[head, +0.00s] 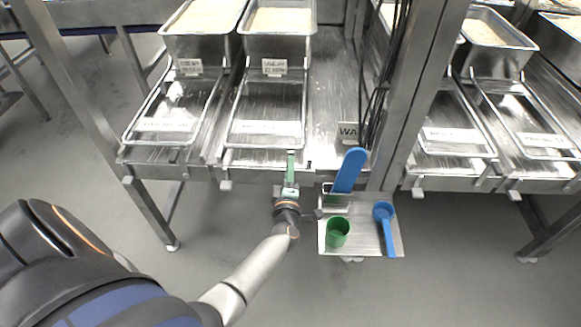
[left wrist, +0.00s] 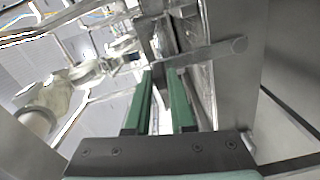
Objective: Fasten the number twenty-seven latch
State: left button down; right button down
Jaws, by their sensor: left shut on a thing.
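My left gripper (head: 291,156) reaches up to the front edge of the steel rack, below the second tray from the left. In the left wrist view its two green fingers (left wrist: 160,78) are nearly together, with a narrow gap. A flat metal latch bar (left wrist: 212,49) with a rounded end crosses just at the fingertips, and the fingers are shut on it. The exact contact is partly hidden by the fingers. No number twenty-seven can be read on it. My right gripper is not in view.
A small shelf (head: 361,247) right of my gripper holds a green cup (head: 338,232), a blue scoop (head: 384,213) and a blue paddle (head: 349,170) in a metal holder. Rice bins (head: 278,45) stand behind wire-framed trays (head: 265,128). A steel post (head: 421,90) rises at the right.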

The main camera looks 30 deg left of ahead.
pick_arm(q)
jog(key=shift+w+d, duration=0.1)
jog(key=c, duration=0.8)
grip_release()
jog(key=shift+o, duration=0.2)
